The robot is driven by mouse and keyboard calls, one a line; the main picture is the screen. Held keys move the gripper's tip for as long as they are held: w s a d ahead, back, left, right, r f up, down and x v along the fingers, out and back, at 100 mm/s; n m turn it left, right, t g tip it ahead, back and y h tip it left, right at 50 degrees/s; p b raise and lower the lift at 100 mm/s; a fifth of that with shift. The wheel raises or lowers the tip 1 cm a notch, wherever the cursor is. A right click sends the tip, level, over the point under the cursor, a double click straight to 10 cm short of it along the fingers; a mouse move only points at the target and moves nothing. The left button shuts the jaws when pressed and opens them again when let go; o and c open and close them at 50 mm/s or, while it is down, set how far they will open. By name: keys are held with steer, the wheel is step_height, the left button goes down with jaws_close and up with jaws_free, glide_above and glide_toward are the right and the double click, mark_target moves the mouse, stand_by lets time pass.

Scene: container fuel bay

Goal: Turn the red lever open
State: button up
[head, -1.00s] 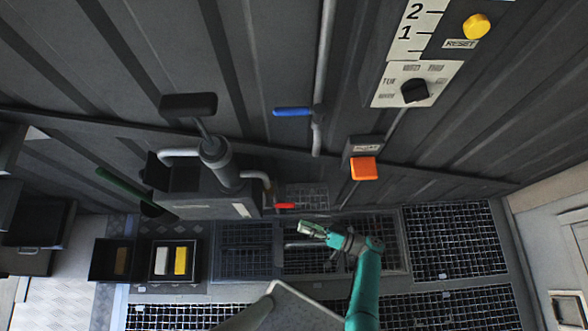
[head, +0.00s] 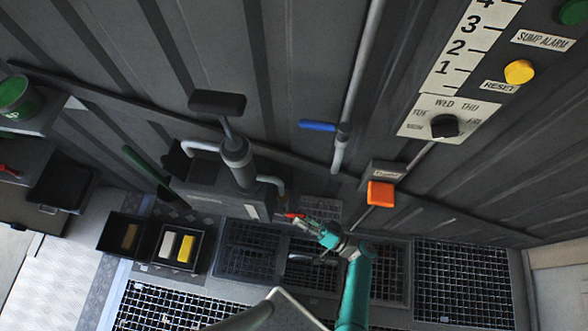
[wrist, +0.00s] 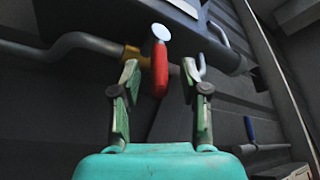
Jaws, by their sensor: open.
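The red lever (wrist: 160,68) shows in the wrist view as a red handle with a pale round cap at its top, beside a brass-coloured fitting (wrist: 133,54) on a grey pipe. My gripper (wrist: 160,78) is open, with one green finger on each side of the lever in the picture. I cannot tell how far the lever lies beyond the fingertips, and I see no contact. In the head view the red lever (head: 294,215) is small, low beside the dark pump box, and my gripper (head: 316,228) is close to its right, partly overlapping the view there.
A dark pump box (head: 205,199) with a grey cylinder stands left of the lever. A blue lever (head: 317,126) is on the wall pipe above, and an orange box (head: 381,194) is to the right. Open bins (head: 158,270) and floor grating (head: 462,280) lie below.

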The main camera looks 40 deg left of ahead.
steer(key=shift+x, duration=1.45)
jaws_close()
